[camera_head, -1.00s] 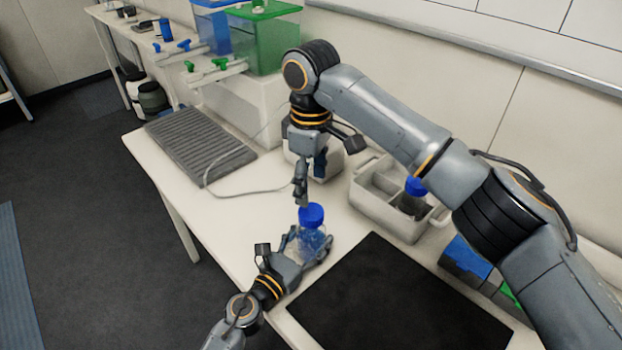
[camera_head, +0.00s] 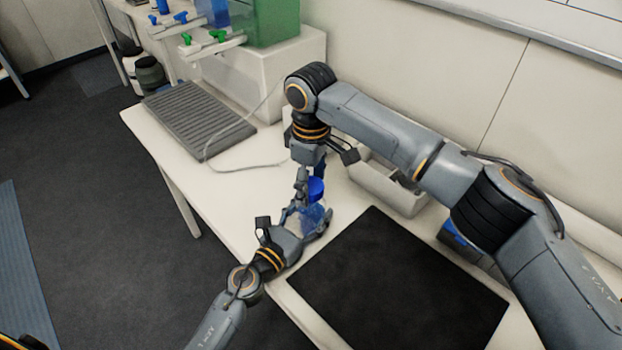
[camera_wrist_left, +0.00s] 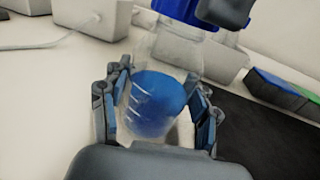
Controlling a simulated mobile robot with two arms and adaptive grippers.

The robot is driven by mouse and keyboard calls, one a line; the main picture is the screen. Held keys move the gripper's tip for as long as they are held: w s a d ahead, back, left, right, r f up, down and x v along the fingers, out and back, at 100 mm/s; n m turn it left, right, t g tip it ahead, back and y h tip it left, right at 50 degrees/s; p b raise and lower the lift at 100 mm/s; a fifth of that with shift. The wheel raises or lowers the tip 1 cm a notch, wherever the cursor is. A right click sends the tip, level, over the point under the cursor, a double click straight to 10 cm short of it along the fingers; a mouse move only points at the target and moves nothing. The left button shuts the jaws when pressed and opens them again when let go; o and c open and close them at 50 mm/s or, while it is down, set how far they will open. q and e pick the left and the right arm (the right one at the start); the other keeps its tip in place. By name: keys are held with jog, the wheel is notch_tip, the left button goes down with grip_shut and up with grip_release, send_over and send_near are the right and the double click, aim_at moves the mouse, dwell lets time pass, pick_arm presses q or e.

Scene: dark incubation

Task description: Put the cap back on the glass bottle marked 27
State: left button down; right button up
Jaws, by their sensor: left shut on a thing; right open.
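The glass bottle (camera_head: 312,216) stands upright at the table's near left edge, with a blue cap (camera_head: 316,188) on its top. My left gripper (camera_head: 308,220) is shut around the bottle's body. In the left wrist view the bottle (camera_wrist_left: 158,100) shows clear glass with blue inside it or seen through it, between the two fingers. The blue cap (camera_wrist_left: 196,12) is at the top edge there, with a dark finger of my right gripper beside it. My right gripper (camera_head: 309,181) is open and points down at the cap, its fingers beside it. I cannot read the number 27.
A black mat (camera_head: 398,280) lies right of the bottle. A pale divided bin (camera_head: 392,190) stands behind, partly covered by my right arm. A grey ribbed pad (camera_head: 198,124) and a cable lie at the back left.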

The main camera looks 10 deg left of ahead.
jog(key=c, duration=1.2)
jog(key=shift+m, duration=0.8)
jog(key=o, duration=1.4)
jog(key=shift+c, duration=0.2)
notch_tip(320, 180, up, 12)
